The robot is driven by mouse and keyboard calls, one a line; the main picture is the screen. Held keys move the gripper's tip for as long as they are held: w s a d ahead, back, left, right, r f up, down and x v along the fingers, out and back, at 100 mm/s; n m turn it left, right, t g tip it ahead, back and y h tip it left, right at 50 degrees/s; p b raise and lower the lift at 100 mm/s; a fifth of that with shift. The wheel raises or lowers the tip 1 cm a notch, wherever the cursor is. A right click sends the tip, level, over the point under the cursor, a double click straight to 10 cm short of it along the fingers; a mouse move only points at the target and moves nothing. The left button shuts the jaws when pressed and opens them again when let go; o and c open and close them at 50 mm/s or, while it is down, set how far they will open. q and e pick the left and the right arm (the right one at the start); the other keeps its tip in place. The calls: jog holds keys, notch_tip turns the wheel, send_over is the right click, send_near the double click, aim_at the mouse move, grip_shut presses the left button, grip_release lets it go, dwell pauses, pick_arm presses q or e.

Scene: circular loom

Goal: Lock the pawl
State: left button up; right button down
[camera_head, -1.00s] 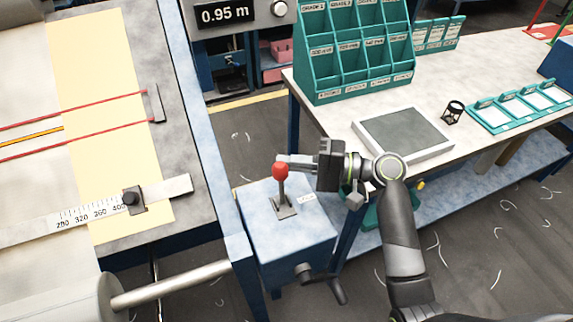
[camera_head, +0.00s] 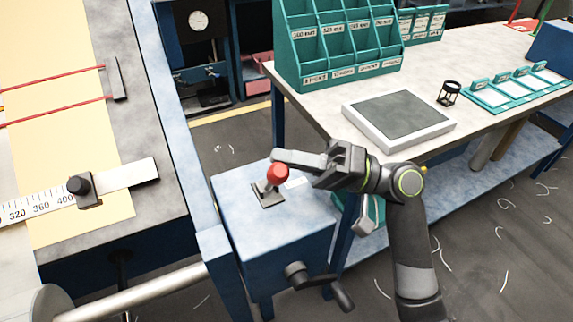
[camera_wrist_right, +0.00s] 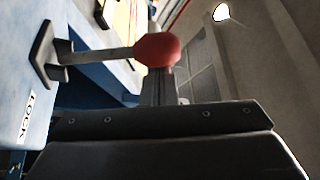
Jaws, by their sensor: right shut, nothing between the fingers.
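The pawl lever has a red knob (camera_head: 278,174) and a dark base plate (camera_head: 267,194) on top of the blue box. In the head view the lever leans a little to the right. My right gripper (camera_head: 280,157) is shut and empty, its fingertips at the upper side of the knob; they look in contact or very close. In the right wrist view the red knob (camera_wrist_right: 157,49) sits right at the fingertips, with the lever's stem running left to its base (camera_wrist_right: 47,57). A label reading LOCK (camera_wrist_right: 26,117) lies beside the base. My left gripper is out of view.
A hand crank (camera_head: 318,284) sticks out of the front of the blue box (camera_head: 240,235). The loom bed with its ruler (camera_head: 110,185) is at left. A table with a grey-topped tray (camera_head: 400,118) and teal bins (camera_head: 335,45) stands behind my right arm.

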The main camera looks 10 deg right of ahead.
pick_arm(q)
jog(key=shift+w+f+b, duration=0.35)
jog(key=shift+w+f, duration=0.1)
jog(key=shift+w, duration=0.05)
pick_arm(e)
jog(key=shift+s+n, duration=0.15)
jog(key=shift+n, duration=0.15)
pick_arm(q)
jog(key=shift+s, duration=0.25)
pick_arm(e)
jog(key=w+r, duration=0.2)
jog(key=w, duration=0.2)
pick_arm(q)
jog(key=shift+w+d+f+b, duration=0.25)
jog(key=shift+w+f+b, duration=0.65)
jog(key=shift+b, duration=0.45)
pick_arm(e)
jog(key=v, duration=1)
jog(key=shift+s, duration=0.2)
